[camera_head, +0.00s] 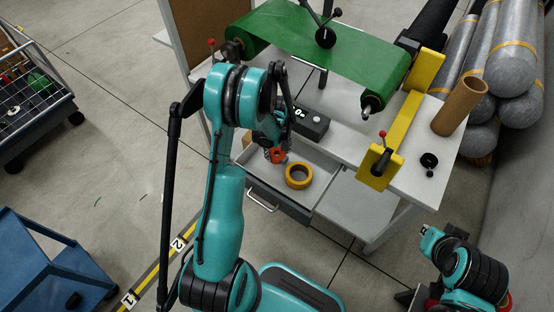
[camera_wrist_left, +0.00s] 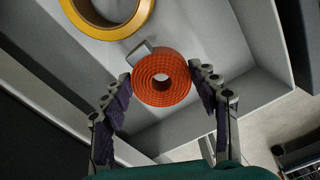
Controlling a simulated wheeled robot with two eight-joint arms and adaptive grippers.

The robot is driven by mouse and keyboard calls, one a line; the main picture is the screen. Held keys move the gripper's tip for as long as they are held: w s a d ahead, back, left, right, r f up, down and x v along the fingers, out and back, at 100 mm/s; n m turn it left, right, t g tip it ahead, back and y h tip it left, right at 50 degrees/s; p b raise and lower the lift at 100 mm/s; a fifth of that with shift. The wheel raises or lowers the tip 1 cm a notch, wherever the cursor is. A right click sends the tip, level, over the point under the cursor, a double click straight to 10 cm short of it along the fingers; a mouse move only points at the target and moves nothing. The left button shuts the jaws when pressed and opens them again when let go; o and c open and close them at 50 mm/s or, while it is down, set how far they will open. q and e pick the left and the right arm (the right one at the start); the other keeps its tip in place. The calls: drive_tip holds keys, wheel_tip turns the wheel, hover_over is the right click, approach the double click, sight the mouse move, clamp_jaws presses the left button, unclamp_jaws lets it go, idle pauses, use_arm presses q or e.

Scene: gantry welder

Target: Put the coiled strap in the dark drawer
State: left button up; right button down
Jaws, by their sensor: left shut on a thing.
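The coiled strap, an orange ribbed roll with a grey metal end, shows in the left wrist view (camera_wrist_left: 160,98) between my left gripper's fingers (camera_wrist_left: 162,82). In the head view the strap (camera_head: 277,156) hangs from my left gripper (camera_head: 276,151), which is shut on it. The dark drawer (camera_head: 279,199) is pulled out, with a dark grey front, a silver handle and a pale inside. The strap is over the drawer's opening near its left side; whether it touches the bottom I cannot tell.
A yellow tape roll (camera_head: 299,176) lies in the drawer, close to the strap. A black box (camera_head: 309,123) stands on the workbench (camera_head: 349,137) above. A green roller belt (camera_head: 320,42), yellow brackets (camera_head: 397,143) and a cardboard tube (camera_head: 460,106) are also there.

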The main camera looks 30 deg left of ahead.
sight(276, 153)
use_arm(q)
drive_tip(key=shift+a+f, duration=0.2)
drive_tip(key=shift+a, duration=0.1)
drive_tip(key=shift+f, duration=0.25)
wheel_tip(276, 153, down, 4)
drive_tip(key=shift+r+b, duration=0.2)
drive_tip(key=shift+b, duration=0.65)
drive_tip(key=shift+r, duration=0.1)
drive_tip(key=o, duration=1.3)
